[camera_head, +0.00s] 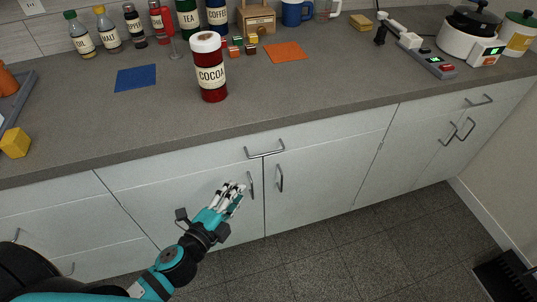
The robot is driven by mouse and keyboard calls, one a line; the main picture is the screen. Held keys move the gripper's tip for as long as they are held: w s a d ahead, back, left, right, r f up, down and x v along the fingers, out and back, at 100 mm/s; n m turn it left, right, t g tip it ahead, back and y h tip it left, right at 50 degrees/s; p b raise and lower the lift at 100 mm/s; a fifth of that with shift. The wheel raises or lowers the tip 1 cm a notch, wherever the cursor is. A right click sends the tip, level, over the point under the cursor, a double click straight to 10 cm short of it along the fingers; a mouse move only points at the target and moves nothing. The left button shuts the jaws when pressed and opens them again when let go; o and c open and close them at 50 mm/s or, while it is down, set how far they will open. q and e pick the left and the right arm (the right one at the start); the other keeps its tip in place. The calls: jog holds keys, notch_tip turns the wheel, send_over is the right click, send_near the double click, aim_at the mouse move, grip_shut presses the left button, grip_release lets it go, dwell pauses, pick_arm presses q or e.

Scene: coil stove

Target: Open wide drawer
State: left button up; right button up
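The wide drawer (330,137) is the broad white front under the middle of the counter, and it looks closed. Its metal bar handle (265,154) is at the centre of the front. My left gripper (234,187) is below and left of that handle, in front of the left cupboard door (180,203). It appears close to that door's upright handle (251,185), but I cannot tell whether they touch. Its fingers point up and away from me; their spacing is too small to judge. No object shows in them. My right gripper is out of view.
A cocoa jar (209,75) stands on the grey counter (310,90) above the drawer. A second upright handle (280,178) is on the right cupboard door. The floor (330,250) in front is clear.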

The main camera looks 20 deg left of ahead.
pick_arm(q)
jog(key=p, duration=0.1)
send_near(268, 154)
jog(key=p+x, duration=0.1)
jog(key=x, duration=0.9)
jog(key=shift+w+f, duration=0.1)
jog(key=shift+w, duration=0.1)
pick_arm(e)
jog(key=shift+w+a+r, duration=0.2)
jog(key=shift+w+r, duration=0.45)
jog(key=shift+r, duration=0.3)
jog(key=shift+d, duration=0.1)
pick_arm(q)
grip_shut()
jog(key=shift+f, duration=0.1)
